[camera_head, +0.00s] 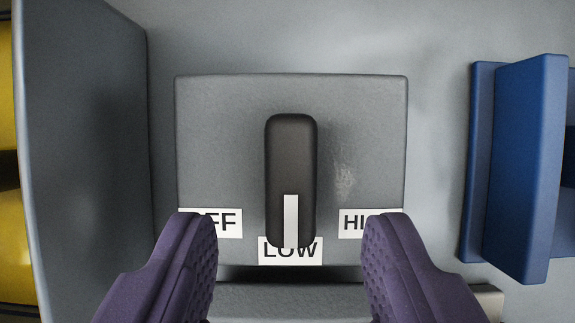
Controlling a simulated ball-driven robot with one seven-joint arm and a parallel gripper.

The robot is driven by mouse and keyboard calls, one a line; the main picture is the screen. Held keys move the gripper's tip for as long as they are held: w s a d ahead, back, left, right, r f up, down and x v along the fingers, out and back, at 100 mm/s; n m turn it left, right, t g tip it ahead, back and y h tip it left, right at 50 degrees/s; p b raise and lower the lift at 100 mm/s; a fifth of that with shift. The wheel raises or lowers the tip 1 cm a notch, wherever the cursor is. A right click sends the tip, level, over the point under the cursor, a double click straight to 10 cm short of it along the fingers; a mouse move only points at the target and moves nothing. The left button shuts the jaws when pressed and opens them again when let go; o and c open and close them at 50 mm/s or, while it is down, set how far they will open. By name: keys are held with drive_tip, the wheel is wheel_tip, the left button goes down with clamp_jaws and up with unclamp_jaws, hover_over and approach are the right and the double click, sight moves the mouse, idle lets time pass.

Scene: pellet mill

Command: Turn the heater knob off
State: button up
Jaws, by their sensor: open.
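The heater knob (291,155) is a dark, upright bar with a white stripe at its lower end. It sits on a grey box (365,110), and its stripe points down at the LOW label (312,252). The OFF label (228,223) is at lower left, its first letter hidden by my left finger. The HIGH label (353,222) is at lower right, partly covered by my right finger. My gripper (290,225) is open, with one purple finger on each side of the knob's lower end. The fingers appear apart from the knob, with a gap on both sides.
A grey side wall (85,150) stands left of the box, with a yellow part (7,230) at the left edge beyond it. A blue panel (525,170) juts out on the right. The grey surface (435,120) between box and blue panel is bare.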

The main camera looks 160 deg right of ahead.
sight(289, 183)
drive_tip(key=x, duration=0.5)
clamp_jaws()
drive_tip(key=m+h+b, duration=0.2)
drive_tip(key=m, duration=0.3)
drive_tip(key=shift+a+m+b, duration=0.1)
drive_tip(key=shift+m+b, duration=0.2)
drive_tip(key=m+h+b, duration=0.1)
drive_tip(key=m, duration=0.2)
drive_tip(key=m+h, duration=0.1)
drive_tip(key=m, duration=0.2)
drive_tip(key=shift+w+g+b, duration=0.1)
drive_tip(key=shift+g+b, duration=0.3)
idle(0.4)
